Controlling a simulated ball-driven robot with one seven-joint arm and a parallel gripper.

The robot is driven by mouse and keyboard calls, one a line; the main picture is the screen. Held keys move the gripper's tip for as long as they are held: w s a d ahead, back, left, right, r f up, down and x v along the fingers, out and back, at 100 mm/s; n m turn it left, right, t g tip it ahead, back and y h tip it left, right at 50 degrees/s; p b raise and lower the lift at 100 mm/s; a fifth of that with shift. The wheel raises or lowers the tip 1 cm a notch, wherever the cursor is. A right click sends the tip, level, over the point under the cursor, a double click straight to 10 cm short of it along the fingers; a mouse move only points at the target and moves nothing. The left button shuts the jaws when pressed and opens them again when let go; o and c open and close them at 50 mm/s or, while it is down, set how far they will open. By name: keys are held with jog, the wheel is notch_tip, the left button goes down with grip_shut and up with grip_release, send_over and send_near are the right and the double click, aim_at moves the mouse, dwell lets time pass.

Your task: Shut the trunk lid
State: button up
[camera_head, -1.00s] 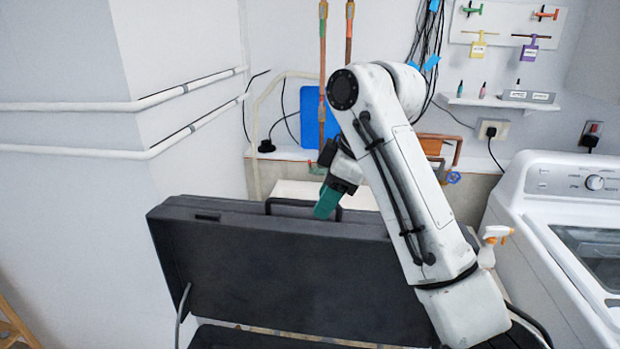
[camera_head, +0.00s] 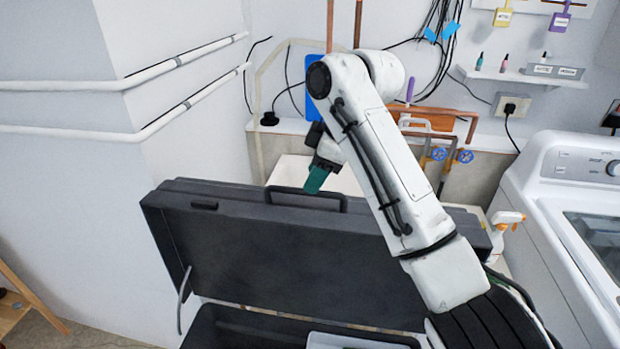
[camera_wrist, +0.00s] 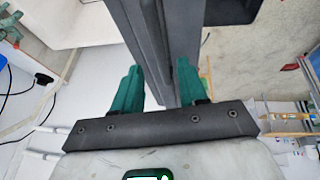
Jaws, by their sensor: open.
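The trunk lid (camera_head: 290,255) is a dark grey panel standing open, nearly upright, across the middle of the head view. A black handle (camera_head: 278,188) sits on its top edge. My gripper (camera_head: 317,180), with teal fingers, is open at that top edge, by the handle. In the wrist view the dark lid (camera_wrist: 150,45) runs between the two spread fingers of my gripper (camera_wrist: 159,64). Whether either finger touches it, I cannot tell. The trunk's open body (camera_head: 235,330) shows below the lid, partly cut off by the frame.
A white washing machine (camera_head: 560,185) stands close on the right. A white spray bottle (camera_head: 500,235) with an orange tip stands between it and the lid. White pipes (camera_head: 150,130) run along the left wall. A pale surface (camera_head: 290,172) lies behind the lid.

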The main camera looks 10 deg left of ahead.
jog(key=shift+p+x, duration=0.35)
jog(key=shift+x, duration=1.5)
jog(key=shift+c, duration=0.2)
grip_shut()
